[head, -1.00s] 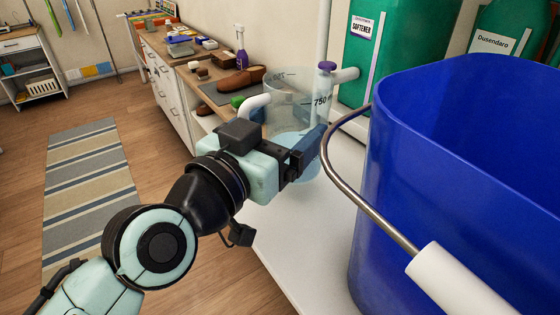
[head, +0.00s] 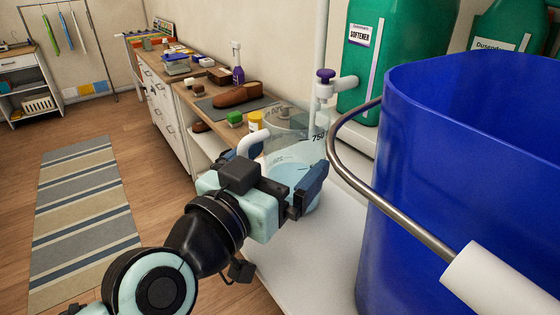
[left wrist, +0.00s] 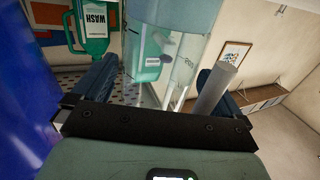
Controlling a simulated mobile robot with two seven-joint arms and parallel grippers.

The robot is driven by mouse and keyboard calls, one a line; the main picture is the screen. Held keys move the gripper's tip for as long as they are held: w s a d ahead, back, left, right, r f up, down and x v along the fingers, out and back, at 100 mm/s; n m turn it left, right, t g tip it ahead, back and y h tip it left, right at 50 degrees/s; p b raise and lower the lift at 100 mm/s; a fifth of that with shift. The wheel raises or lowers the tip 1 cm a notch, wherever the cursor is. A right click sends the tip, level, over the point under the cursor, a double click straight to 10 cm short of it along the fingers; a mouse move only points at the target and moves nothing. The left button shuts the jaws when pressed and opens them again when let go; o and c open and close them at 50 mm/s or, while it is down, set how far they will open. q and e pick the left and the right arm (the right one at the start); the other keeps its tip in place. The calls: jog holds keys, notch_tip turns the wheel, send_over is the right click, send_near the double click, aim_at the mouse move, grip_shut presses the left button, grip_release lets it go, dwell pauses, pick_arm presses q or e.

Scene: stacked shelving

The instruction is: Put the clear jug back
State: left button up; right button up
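The clear jug (head: 290,150) has volume marks, a white handle (head: 252,140) and pale bluish liquid in it. It looks upright, at the near left edge of the white shelf; I cannot tell whether its base touches. My right gripper is not in view.
A large blue bucket (head: 440,190) with a metal bail stands close on the right. A green softener container (head: 400,60) with a purple-knobbed white tap (head: 325,88) is behind the jug. The white shelf (head: 335,245) is bare in front. A wooden counter (head: 200,100) holds shoes and small items.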

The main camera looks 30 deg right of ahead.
pick_arm(q)
jog(key=shift+r, duration=0.1)
jog(key=shift+s+a, duration=0.1)
jog(key=shift+a, duration=0.25)
jog(key=b+v, duration=0.3)
jog(key=v, duration=0.8)
jog(key=shift+b, duration=0.35)
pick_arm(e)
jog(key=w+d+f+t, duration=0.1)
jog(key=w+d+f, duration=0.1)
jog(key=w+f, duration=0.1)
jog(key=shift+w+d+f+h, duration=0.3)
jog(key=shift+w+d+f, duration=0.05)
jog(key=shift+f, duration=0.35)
pick_arm(q)
jog(key=shift+s+a, duration=0.1)
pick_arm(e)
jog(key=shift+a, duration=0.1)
